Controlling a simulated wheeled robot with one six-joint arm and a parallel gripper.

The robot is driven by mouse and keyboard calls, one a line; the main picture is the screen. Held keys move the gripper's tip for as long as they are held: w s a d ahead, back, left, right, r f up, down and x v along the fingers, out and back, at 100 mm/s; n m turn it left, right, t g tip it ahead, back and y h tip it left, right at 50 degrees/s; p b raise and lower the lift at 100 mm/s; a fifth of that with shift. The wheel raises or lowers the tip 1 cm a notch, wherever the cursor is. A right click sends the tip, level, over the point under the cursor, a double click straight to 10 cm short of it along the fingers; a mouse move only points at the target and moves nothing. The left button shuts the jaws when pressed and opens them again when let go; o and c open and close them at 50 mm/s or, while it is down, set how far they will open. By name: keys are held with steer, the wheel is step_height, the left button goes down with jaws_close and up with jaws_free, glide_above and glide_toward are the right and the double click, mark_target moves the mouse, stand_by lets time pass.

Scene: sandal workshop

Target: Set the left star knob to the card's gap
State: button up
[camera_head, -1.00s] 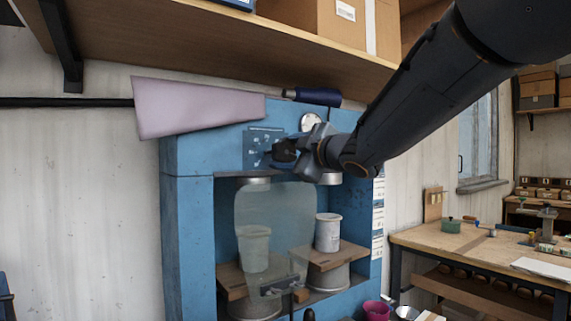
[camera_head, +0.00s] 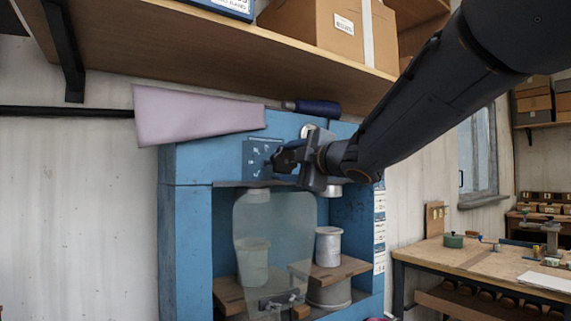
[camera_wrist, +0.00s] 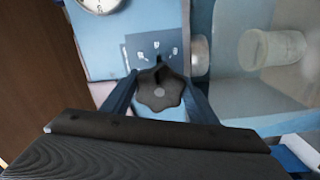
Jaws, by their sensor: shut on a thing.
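The dark star knob (camera_wrist: 160,90) sits between my gripper's two fingers in the wrist view. My gripper (camera_head: 277,160) is shut on it at the upper front of the blue press (camera_head: 188,230). A dark blue plate (camera_head: 254,152) with pale marks lies behind the knob, and several of its marks show above the knob in the wrist view (camera_wrist: 135,48). A dark pointer-like tip stands at the knob's top in the wrist view, near the middle mark. In the head view my gripper covers the knob. I cannot make out a card or its gap.
A round white dial (camera_wrist: 101,3) is above the plate. A clear shield (camera_head: 275,225) hangs below, with a pale cup (camera_head: 328,246) beside it. A pinkish cloth-like piece (camera_head: 195,115) and a blue-handled tool (camera_head: 318,108) lie on top, under the shelf (camera_head: 210,55).

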steer(key=o, duration=1)
steer(key=shift+o, duration=0.2)
steer(key=b+v, duration=0.1)
steer(key=v, duration=0.6)
steer(key=shift+s+d, duration=0.25)
steer(key=shift+s, duration=0.1)
steer(key=d+f+m+g+h, duration=0.1)
steer(key=d+f+m+h, duration=0.3)
steer(key=f, duration=0.6)
steer(key=d+f+m+g+h, duration=0.2)
steer(key=d+f+m, duration=0.3)
steer(key=f, duration=0.5)
steer(key=d+f+m+g+h, duration=0.1)
steer(key=d+f+m+h, duration=0.35)
steer(key=f, duration=0.55)
steer(key=s+d+f+m+g, duration=0.1)
steer(key=s+f+m+g, duration=0.7)
steer(key=s+f, duration=1.3)
steer(key=s+g, duration=0.2)
steer(key=s, duration=0.2)
steer(key=shift+f, duration=0.35)
